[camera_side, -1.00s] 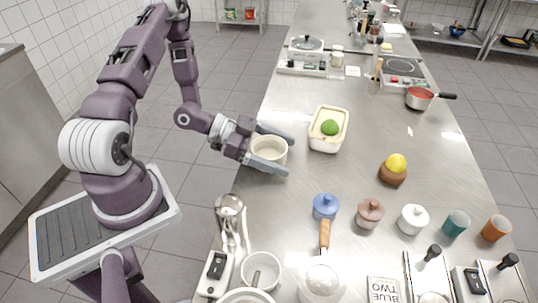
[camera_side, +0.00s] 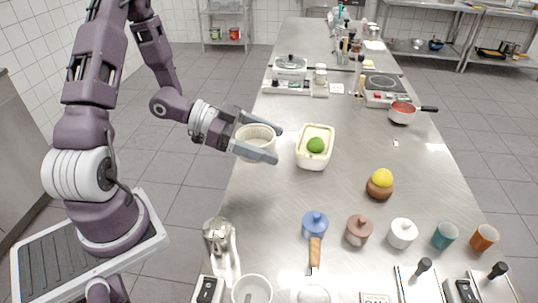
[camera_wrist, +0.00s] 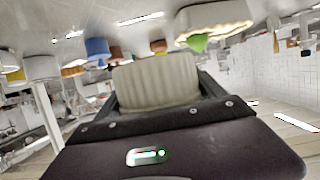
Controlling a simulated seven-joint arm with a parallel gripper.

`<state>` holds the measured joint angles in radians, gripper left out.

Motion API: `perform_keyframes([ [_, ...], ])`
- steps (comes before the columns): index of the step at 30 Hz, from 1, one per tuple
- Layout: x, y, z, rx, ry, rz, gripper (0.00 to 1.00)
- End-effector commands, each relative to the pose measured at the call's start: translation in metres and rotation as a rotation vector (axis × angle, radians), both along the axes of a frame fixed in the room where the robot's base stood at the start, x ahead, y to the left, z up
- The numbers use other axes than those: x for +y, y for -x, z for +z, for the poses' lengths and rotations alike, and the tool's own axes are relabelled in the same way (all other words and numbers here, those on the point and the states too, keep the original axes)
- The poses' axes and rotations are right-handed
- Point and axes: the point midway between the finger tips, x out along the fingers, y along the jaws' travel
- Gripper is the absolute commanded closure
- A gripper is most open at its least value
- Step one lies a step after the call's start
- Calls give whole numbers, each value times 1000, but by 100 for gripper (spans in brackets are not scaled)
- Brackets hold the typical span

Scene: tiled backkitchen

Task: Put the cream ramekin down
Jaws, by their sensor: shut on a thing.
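The cream ramekin (camera_side: 255,141) is a ribbed round cup held between the two fingers of my gripper (camera_side: 262,144) in the side view. It is near the left edge of the steel counter (camera_side: 345,205), left of a cream rectangular dish. Whether its base touches the counter is hard to tell. In the wrist view the ramekin's ribbed wall (camera_wrist: 155,82) fills the middle, between the dark fingers. My gripper is shut on it.
The rectangular dish (camera_side: 301,157) holding a green item (camera_side: 316,145) stands just right of the ramekin. A brown pot with a yellow fruit (camera_side: 381,177) is farther right. Several lidded pots and cups stand in front. Bare counter lies between the dish and the blue pot (camera_side: 315,223).

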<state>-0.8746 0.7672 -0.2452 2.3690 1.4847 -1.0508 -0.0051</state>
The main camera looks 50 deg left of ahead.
Motion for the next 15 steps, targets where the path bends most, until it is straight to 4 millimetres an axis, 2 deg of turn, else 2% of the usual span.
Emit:
perform_keyframes([
  [4, 19, -24, -3, -3, -2, 33, 70],
  [8, 56, -68, -18, -4, -2, 102, 70],
  [12, 105, -129, -27, -6, -3, 211, 70],
  [15, 145, -178, -25, -8, -4, 310, 70],
])
